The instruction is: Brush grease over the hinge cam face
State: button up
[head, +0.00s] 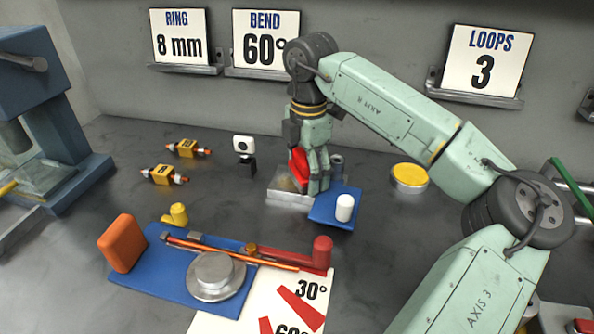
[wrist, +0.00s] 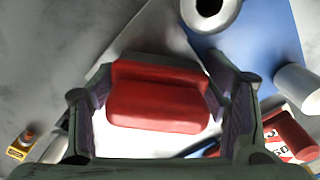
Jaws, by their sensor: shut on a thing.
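My gripper (head: 311,180) points down near the middle of the bench and is shut on a red block-like piece (head: 298,168). In the wrist view the red piece (wrist: 158,103) sits between both fingers. Its lower end is hidden, so I cannot tell whether it has bristles or touches anything. Below it is a shallow pale metal tray (head: 288,203). Beside the tray, a blue plate (head: 328,217) carries a white cylinder (head: 344,207) and a grey, dark-holed round part (head: 337,159). I cannot tell which part is the hinge cam face.
A blue bending board (head: 172,279) with a metal disc (head: 213,276), copper rod (head: 222,252) and red-handled lever (head: 322,252) lies front left. Yellow-banded parts (head: 186,148) and a small white-topped stand (head: 244,147) are behind it. A yellow-topped tin (head: 410,176) stands right. A blue press (head: 52,120) is far left.

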jog(key=shift+s+d+f, duration=0.1)
jog(key=shift+s+d, duration=0.1)
jog(key=shift+d, duration=0.3)
jog(key=shift+s+d, duration=0.2)
jog(key=shift+d, duration=0.25)
jog(key=shift+c, duration=1.1)
jog(key=shift+d, duration=0.1)
grip_shut()
jog(key=shift+w+a+r, duration=0.1)
jog(key=shift+w+a, duration=0.1)
jog(key=shift+a, duration=0.5)
jog(key=shift+w+a+r, duration=0.1)
jog(key=shift+w+a, duration=0.15)
jog(key=shift+a, duration=0.4)
jog(key=shift+w+a+r, duration=0.1)
jog(key=shift+w+a, duration=0.1)
jog(key=shift+a, duration=0.5)
jog(key=shift+a, duration=0.1)
